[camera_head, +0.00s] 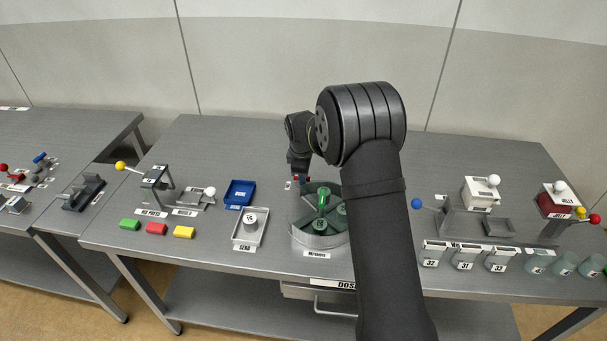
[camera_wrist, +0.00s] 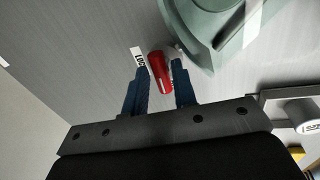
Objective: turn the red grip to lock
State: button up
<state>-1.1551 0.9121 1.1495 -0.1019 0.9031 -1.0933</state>
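The red grip (camera_wrist: 160,72) is a short red bar beside the round green-grey drum unit, next to a white label (camera_wrist: 139,58) that seems to read LOCK. My gripper (camera_wrist: 161,70) has its two blue fingers on either side of the red grip. The fingers are very close to its sides; I cannot tell whether they touch it. In the head view, my gripper (camera_head: 300,178) reaches down at the back left edge of the drum unit (camera_head: 318,241), and the grip is mostly hidden there.
A green handle (camera_head: 322,199) stands up from the drum close to my gripper. A grey tray with a cup (camera_head: 249,221) and a blue tray (camera_head: 239,193) lie left of the drum. My arm hides the table right of it.

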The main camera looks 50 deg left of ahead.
grip_shut()
jog(key=shift+m, duration=0.4)
jog(key=m, duration=0.3)
jog(key=shift+s+h, duration=0.15)
jog(key=shift+h, duration=0.15)
jog(key=m, duration=0.3)
jog(key=shift+a+m+t+h, duration=0.1)
jog(key=shift+m+t+h, duration=0.2)
jog(key=m, duration=0.2)
jog(key=m+h, duration=0.1)
jog(key=m, duration=0.2)
jog(key=shift+s+a, duration=0.15)
jog(key=shift+s, duration=0.05)
jog(key=shift+a+m+h, duration=0.15)
jog(key=shift+m+h, duration=0.25)
jog(key=shift+m, duration=2)
